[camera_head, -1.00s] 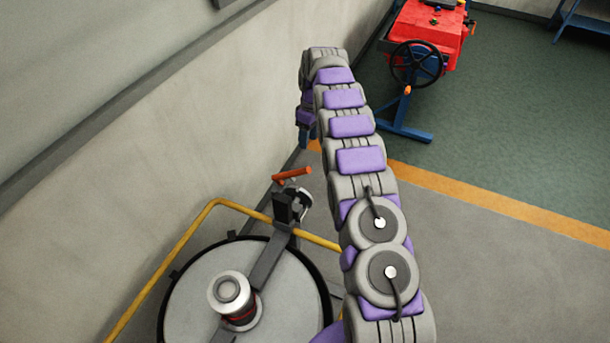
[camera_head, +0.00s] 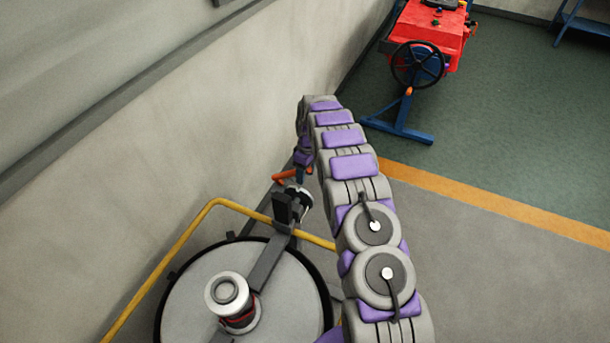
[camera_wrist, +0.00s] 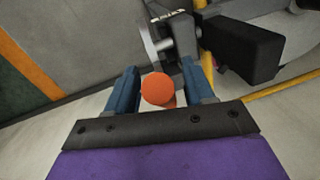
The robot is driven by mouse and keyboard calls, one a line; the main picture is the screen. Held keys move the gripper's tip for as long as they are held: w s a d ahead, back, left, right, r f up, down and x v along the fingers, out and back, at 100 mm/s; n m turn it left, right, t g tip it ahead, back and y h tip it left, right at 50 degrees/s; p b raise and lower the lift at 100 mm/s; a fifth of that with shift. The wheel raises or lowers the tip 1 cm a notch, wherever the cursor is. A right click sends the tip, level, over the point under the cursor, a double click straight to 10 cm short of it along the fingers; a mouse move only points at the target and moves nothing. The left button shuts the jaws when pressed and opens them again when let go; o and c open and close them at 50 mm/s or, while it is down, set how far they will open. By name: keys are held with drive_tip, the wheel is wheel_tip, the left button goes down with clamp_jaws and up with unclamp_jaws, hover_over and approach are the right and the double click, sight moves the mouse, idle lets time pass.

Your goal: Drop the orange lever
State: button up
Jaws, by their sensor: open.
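The orange lever (camera_head: 284,175) sticks out from a dark bracket (camera_head: 283,208) above the round grey tank lid. In the head view its right part is hidden behind my gripper. In the wrist view the lever's round orange end (camera_wrist: 157,88) lies between the two blue fingers of my gripper (camera_wrist: 162,85), with a visible gap on the right side; the left gap is narrower. My gripper (camera_head: 301,172) also shows at the lever in the head view, pointing down. It is open around the lever, and I cannot tell whether a finger touches it.
The tank lid (camera_head: 190,300) carries a silver and red fitting (camera_head: 232,298). A yellow rail (camera_head: 165,262) runs around the tank by the wall (camera_head: 180,150). A red machine with a black handwheel (camera_head: 418,64) stands at the upper right. The floor at right is clear.

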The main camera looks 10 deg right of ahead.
drive_tip(key=shift+f, duration=0.25)
drive_tip(key=shift+c, duration=0.5)
clamp_jaws()
